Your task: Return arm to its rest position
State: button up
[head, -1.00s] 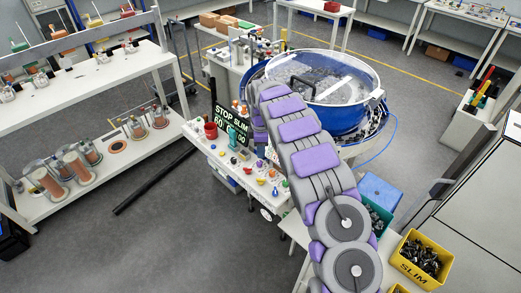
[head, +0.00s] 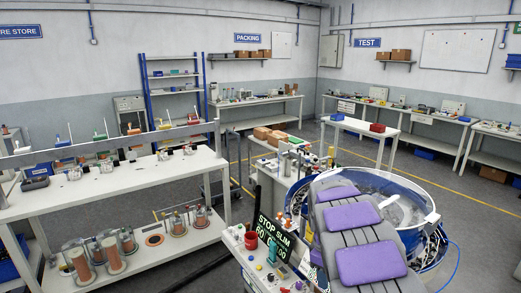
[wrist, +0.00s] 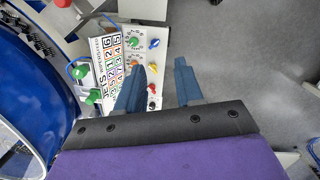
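My arm (head: 352,225), grey with purple pads, reaches forward from the lower right of the head view, in front of the blue-rimmed bowl (head: 432,218). My gripper is hidden in the head view. In the wrist view my gripper (wrist: 160,65) has its two dark blue fingers apart with nothing between them. It points down over a control panel (wrist: 140,42) with coloured knobs and a numbered label. The blue side of the bowl (wrist: 38,75) stands to the left there, apart from the fingers.
A long white workbench (head: 110,185) with a lower shelf fills the left. Grey floor (wrist: 235,45) is clear right of the fingers in the wrist view.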

jog(key=s+a+r+m+b, duration=0.1)
jog(key=s+r+m, duration=0.15)
jog(key=s, duration=0.65)
jog(key=s+r+m+b, duration=0.2)
jog(key=s+m, duration=0.1)
jog(key=s, duration=0.6)
jog(key=s+a+f+m+b, duration=0.1)
jog(key=s+a+f+m, duration=0.1)
jog(key=s, duration=0.9)
jog(key=s+a+f+m+g+y+b, duration=0.1)
jog(key=s+a+f+m, duration=0.1)
jog(key=s, duration=0.9)
jog(key=shift+s+f+b, duration=0.3)
jog(key=shift+s+f, duration=0.05)
jog(key=shift+s, duration=0.05)
